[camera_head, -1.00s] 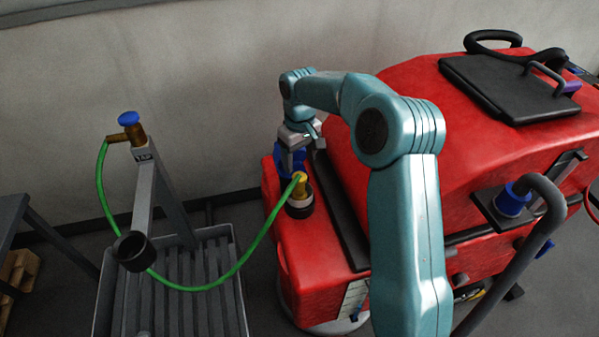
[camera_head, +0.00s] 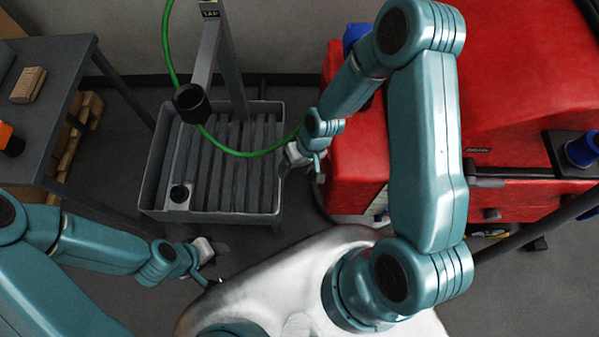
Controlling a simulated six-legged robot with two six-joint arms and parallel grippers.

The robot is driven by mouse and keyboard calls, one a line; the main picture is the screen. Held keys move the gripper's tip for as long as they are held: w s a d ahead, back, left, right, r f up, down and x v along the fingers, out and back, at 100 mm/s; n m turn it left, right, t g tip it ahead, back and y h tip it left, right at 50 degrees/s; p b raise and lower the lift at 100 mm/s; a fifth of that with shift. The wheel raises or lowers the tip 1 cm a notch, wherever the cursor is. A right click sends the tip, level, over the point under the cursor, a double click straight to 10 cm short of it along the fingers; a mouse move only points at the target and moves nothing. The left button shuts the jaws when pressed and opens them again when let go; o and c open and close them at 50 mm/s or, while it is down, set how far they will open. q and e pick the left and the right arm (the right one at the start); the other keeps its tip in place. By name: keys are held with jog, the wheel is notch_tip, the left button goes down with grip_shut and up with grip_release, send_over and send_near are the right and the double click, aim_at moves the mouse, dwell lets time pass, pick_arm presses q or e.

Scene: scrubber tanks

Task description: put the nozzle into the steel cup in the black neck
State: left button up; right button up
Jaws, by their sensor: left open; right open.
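The green hose (camera_head: 240,153) hangs from the grey stand, passes by a black cup-shaped holder (camera_head: 190,103) and curves right until my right arm hides it. The nozzle, the black neck and its steel cup are hidden behind that arm. A blue part (camera_head: 354,38) shows on the red machine (camera_head: 362,150) beside the arm. My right gripper (camera_head: 303,163) is open and empty, in front of the machine's left side and right of the grey tray. My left gripper (camera_head: 219,266) is open and empty, low in the picture, below the tray.
Clear floor lies between table and tray.

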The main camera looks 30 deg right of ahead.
jog(key=s+a+f+m, duration=0.1)
jog(key=s+a, duration=0.3)
jog(key=s, duration=0.7)
jog(key=shift+a+f, duration=0.3)
jog(key=shift+f, duration=0.3)
